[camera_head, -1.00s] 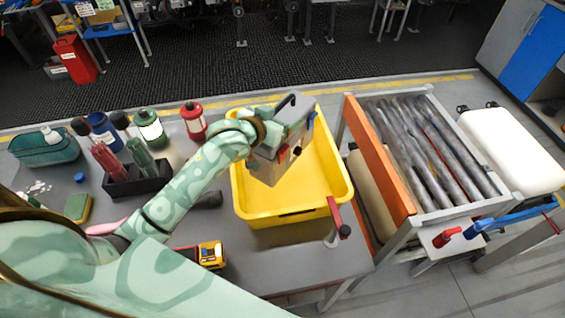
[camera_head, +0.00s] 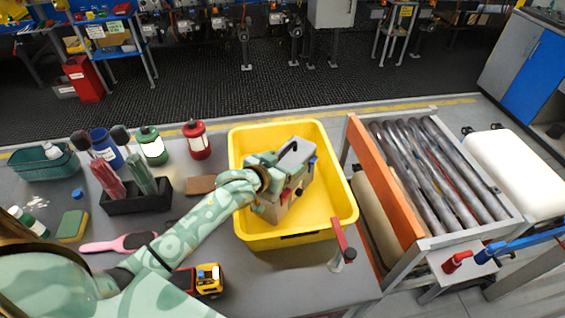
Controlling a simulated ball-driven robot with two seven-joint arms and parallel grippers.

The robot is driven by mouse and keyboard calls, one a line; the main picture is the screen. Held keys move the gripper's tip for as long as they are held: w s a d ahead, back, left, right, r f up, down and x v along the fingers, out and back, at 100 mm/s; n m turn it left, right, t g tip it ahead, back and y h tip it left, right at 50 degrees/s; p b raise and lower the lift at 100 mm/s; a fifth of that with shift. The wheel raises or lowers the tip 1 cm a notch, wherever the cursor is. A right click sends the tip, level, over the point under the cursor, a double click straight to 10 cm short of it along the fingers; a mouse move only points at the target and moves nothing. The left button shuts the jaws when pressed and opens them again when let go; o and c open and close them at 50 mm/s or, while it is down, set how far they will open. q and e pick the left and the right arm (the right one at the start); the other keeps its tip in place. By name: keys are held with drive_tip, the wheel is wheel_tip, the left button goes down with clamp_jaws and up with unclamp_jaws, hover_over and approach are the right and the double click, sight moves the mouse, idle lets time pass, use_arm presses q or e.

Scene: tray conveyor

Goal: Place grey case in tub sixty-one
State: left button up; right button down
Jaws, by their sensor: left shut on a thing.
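The grey case (camera_head: 294,160) has a dark handle on top and brownish lower sides. It is inside the yellow tub (camera_head: 328,215), in its left and middle part, slightly tilted in the picture. My left gripper (camera_head: 265,180) is shut on the case at its left side, and the gripper's fingers are partly hidden. I cannot tell whether the case touches the tub's floor. No number can be read on the tub. My right gripper is not in view.
A red clamp (camera_head: 340,243) stands at the tub's front right corner. A roller conveyor (camera_head: 430,170) with an orange side board lies to the right.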

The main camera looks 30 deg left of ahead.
use_arm(q)
drive_tip(key=o, duration=2)
drive_tip(key=shift+f, duration=0.1)
drive_tip(key=shift+o, duration=0.2)
drive_tip(key=shift+s+r, duration=0.15)
drive_tip(key=shift+r, duration=0.05)
drive_tip(key=p+v, duration=0.2)
drive_tip(key=v, duration=0.9)
drive_tip(key=shift+s+r, duration=0.15)
drive_tip(key=shift+s, duration=0.15)
